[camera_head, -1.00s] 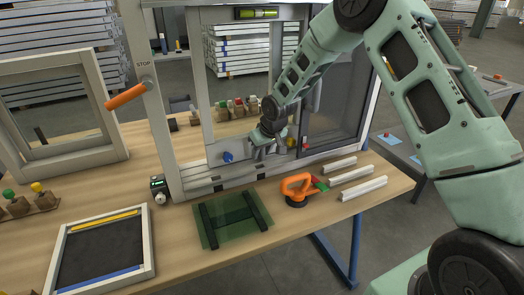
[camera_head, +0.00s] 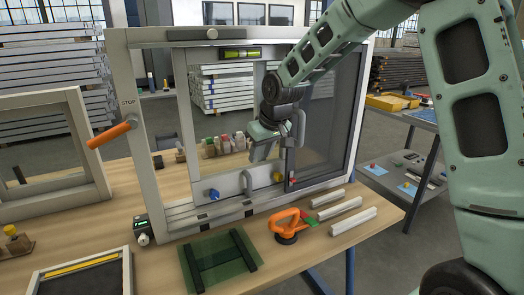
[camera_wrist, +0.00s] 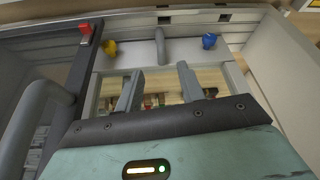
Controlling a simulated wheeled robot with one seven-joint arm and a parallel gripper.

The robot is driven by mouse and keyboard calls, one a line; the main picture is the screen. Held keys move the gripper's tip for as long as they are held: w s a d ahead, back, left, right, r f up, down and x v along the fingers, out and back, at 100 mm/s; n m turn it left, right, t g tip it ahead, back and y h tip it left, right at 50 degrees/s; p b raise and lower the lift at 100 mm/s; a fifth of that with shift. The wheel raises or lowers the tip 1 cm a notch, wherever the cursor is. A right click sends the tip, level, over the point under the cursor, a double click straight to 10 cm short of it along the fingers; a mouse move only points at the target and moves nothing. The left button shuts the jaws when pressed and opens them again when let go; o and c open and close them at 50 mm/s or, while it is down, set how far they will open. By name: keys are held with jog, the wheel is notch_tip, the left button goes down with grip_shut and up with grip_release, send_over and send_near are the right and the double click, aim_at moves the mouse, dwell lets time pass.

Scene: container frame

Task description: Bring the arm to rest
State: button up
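My gripper (camera_head: 268,158) hangs in front of the upright window frame (camera_head: 148,130), a little above the lower rail of its sliding pane. It also shows in the wrist view (camera_wrist: 160,88), with its two fingers well apart and nothing between them. A grey upright handle (camera_wrist: 160,46) stands on the rail beyond the fingers. A blue knob (camera_head: 212,195) and a yellow knob (camera_head: 278,177) sit on the same rail. My arm is bent and reaches in from the right.
An orange suction lifter (camera_head: 288,222), a green glass plate (camera_head: 222,262) and several white strips (camera_head: 340,221) lie on the wooden bench (camera_head: 170,280). An orange lever (camera_head: 110,133) juts from the frame's left post. A smaller frame (camera_head: 50,150) stands at left.

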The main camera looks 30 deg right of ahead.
jog(key=shift+s+r, duration=0.2)
jog(key=shift+r, duration=0.2)
jog(key=s+a+n+g, duration=0.2)
jog(key=s+a+n, duration=0.1)
jog(key=s+a, duration=1.25)
jog(key=s+a+f+n+g, duration=0.1)
jog(key=s+f+n+g, duration=0.1)
jog(key=s, duration=1.9)
